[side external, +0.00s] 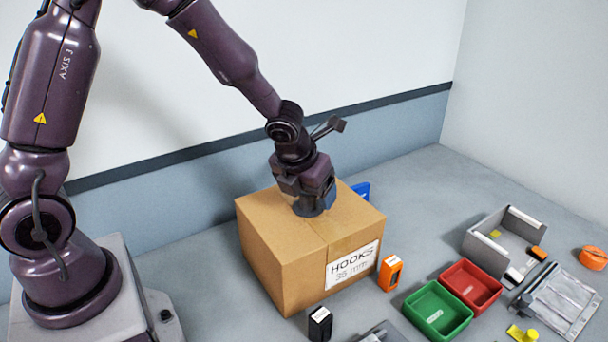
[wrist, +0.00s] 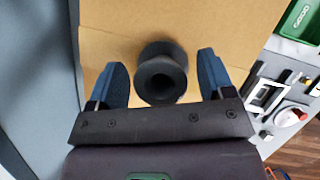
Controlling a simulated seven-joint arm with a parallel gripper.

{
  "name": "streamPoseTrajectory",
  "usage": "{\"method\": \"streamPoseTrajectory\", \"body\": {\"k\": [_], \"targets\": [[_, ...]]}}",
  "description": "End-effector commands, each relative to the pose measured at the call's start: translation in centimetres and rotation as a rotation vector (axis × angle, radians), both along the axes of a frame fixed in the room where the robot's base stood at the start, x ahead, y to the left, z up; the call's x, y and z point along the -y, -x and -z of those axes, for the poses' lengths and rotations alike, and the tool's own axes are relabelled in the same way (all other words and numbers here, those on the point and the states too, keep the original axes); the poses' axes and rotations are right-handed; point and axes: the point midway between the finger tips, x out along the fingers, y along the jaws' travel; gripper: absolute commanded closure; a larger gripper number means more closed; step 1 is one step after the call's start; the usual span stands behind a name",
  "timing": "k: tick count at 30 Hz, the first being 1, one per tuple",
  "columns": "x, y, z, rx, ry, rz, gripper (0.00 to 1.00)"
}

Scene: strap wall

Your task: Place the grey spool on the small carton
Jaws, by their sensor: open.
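The dark grey spool (wrist: 162,78) stands upright on the top of the brown carton (wrist: 125,22), its round end with a dark hole facing the wrist camera. In the side external view the spool (side external: 305,210) is low under my gripper, partly hidden, on top of the carton (side external: 270,250), which has a white label reading HOOKS 35 mm. My gripper (wrist: 162,72) is open, with one blue finger on each side of the spool. A gap shows between each finger and the spool.
An orange box (side external: 390,272) and a black box (side external: 320,324) stand beside the carton. A blue object (side external: 361,190) is partly hidden behind it. Green (side external: 437,309) and red (side external: 470,286) bins and a grey tray (side external: 482,252) lie to the right. The wall is close behind.

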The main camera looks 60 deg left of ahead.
Motion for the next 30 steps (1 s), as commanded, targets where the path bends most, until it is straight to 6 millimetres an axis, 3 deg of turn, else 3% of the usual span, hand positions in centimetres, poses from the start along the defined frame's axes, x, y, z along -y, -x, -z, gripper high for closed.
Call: {"method": "streamPoseTrajectory", "body": {"k": [12, 22, 26, 30], "targets": [[1.1, 2.9, -7.7, 0.007, -0.002, -0.003, 0.25], [1.7, 4.3, -10.9, 0.006, 0.005, -0.025, 0.25], [1.4, 5.6, -12.1, 0.044, 0.058, -0.213, 0.25], [1.0, 8.2, -14.2, 0.142, 0.201, -0.632, 0.25]]}}
